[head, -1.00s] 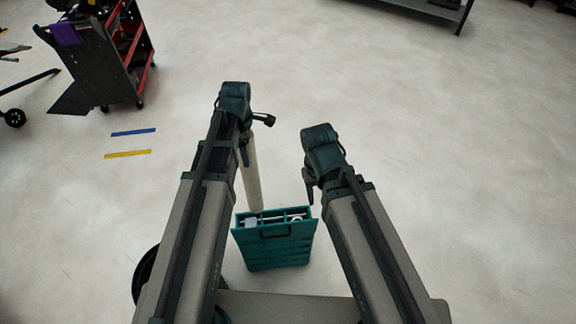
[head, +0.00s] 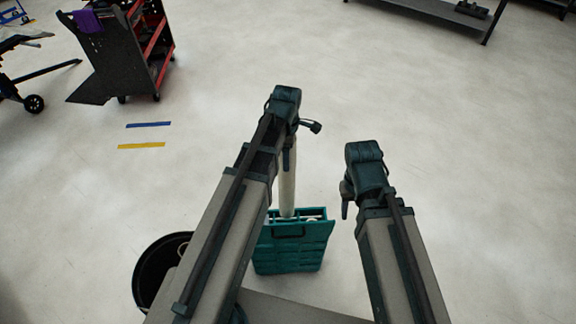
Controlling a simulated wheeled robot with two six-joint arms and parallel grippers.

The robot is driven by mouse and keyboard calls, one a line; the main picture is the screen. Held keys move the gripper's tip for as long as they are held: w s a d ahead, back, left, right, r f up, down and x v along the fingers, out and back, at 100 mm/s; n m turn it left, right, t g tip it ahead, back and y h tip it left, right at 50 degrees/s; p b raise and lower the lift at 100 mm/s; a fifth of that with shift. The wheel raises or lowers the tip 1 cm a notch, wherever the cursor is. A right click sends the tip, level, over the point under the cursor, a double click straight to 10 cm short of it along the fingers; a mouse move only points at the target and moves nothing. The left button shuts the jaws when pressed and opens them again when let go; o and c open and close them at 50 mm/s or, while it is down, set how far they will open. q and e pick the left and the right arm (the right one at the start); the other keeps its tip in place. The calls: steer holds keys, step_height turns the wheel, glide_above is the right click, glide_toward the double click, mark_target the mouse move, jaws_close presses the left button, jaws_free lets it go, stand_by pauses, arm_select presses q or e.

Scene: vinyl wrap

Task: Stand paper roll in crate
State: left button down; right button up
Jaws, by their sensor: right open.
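The paper roll (head: 288,190) is a long pale tube, nearly upright under my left gripper (head: 289,155). My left gripper is shut around its upper part; my wrist hides the roll's top. The teal crate (head: 292,258) stands on the floor between my arms, with dividers in its open top. The roll's lower end meets the crate's open top near the middle; I cannot tell how deep it is or whether it touches the bottom. My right gripper (head: 346,203) is open and empty, to the right of the crate and apart from it.
A black round bin (head: 150,280) stands left of the crate, partly behind my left arm. Blue tape (head: 148,125) and yellow tape (head: 141,146) mark the floor. A tool cart (head: 120,55) stands at the back left, and a shelf (head: 430,15) at the back. The right floor is clear.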

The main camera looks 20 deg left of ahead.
arm_select(q)
step_height(320, 180, down, 3)
steer(key=shift+r+n+b, duration=0.2)
steer(key=shift+n+b, duration=0.5)
steer(key=shift+n, duration=0.3)
arm_select(e)
step_height(320, 180, down, 3)
steer(key=shift+r, duration=0.15)
arm_select(q)
step_height(320, 180, down, 44)
steer(key=b, duration=4.4)
arm_select(e)
step_height(320, 180, down, 44)
steer(key=shift+d, duration=0.1)
arm_select(q)
jaws_free()
steer(key=shift+r, duration=0.15)
arm_select(e)
steer(key=shift+r, duration=0.15)
arm_select(q)
step_height(320, 180, up, 14)
steer(key=p, duration=1.4)
steer(key=shift+f, duration=0.25)
arm_select(e)
step_height(320, 180, up, 14)
steer(key=shift+f, duration=0.2)
